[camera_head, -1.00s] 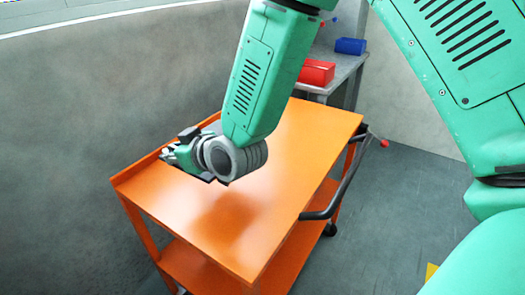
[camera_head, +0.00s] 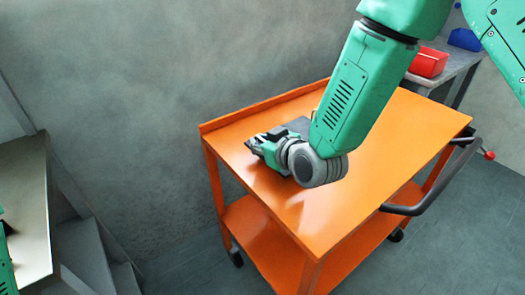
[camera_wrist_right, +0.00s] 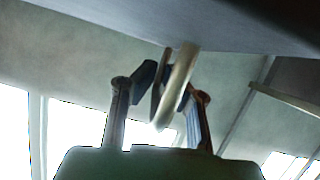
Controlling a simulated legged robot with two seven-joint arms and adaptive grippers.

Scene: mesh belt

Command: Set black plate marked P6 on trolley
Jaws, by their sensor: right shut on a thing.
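The orange trolley (camera_head: 385,130) stands in the middle right of the head view. My right gripper (camera_head: 258,145) is low over the left part of its top shelf. In the right wrist view this gripper (camera_wrist_right: 174,95) is shut on a pale, curved handle (camera_wrist_right: 178,85) against a broad dark surface (camera_wrist_right: 250,32), which appears to be the black plate. A dark part of the plate (camera_head: 297,125) shows behind the gripper in the head view. The P6 mark is not readable. I cannot tell whether the plate touches the shelf. A green and black sliver of my left arm shows at the left edge.
A grey-topped bench or table (camera_head: 25,190) stands at the left. A red bin (camera_head: 428,62) and a blue bin (camera_head: 465,39) sit on a table at the back right. The trolley's black handle (camera_head: 435,190) sticks out right. The rest of its top is clear.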

